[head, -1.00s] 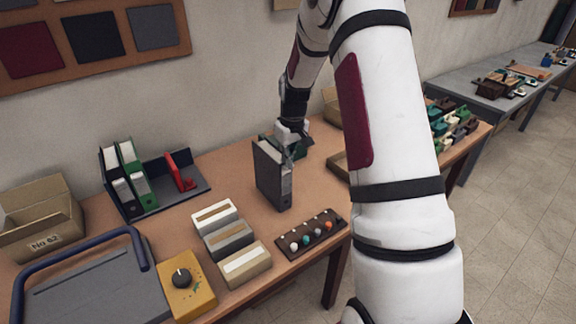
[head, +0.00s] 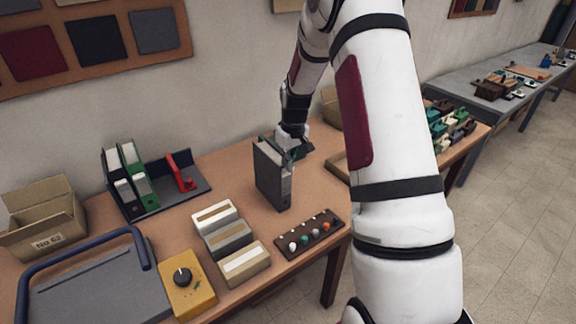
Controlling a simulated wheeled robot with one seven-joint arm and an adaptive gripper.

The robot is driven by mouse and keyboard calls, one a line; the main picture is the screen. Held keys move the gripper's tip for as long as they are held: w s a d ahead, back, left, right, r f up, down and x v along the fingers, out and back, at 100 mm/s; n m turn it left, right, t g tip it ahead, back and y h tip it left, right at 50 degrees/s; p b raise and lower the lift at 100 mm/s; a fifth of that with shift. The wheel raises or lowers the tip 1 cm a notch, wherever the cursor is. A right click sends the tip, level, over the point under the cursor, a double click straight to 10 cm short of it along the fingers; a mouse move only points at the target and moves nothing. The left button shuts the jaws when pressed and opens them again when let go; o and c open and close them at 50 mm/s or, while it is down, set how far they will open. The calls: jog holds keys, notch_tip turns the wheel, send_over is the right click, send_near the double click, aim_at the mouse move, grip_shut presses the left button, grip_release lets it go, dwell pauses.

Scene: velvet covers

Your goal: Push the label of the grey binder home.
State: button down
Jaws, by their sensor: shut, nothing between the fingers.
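The grey binder (head: 272,178) stands upright on the brown table in the head view, its spine turned toward the right front. Its label is too small to make out, so I cannot tell how far in it sits. My gripper (head: 291,153) is shut and empty. It is at the top right edge of the grey binder, close to the upper spine; I cannot tell whether it touches.
A dark rack (head: 196,184) with binders stands left. Label boxes (head: 228,238), a strip with coloured knobs (head: 309,235) and a yellow box (head: 187,286) lie in front. Bare table surrounds the binder.

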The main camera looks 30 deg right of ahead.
jog(key=shift+g, duration=0.5)
jog(key=s+f, duration=0.2)
jog(key=f, duration=0.1)
jog(key=shift+s+a+f, duration=0.1)
jog(key=shift+s+f, duration=0.2)
notch_tip(320, 180, up, 15)
jog(key=t, duration=0.1)
jog(key=shift+w+r, duration=0.2)
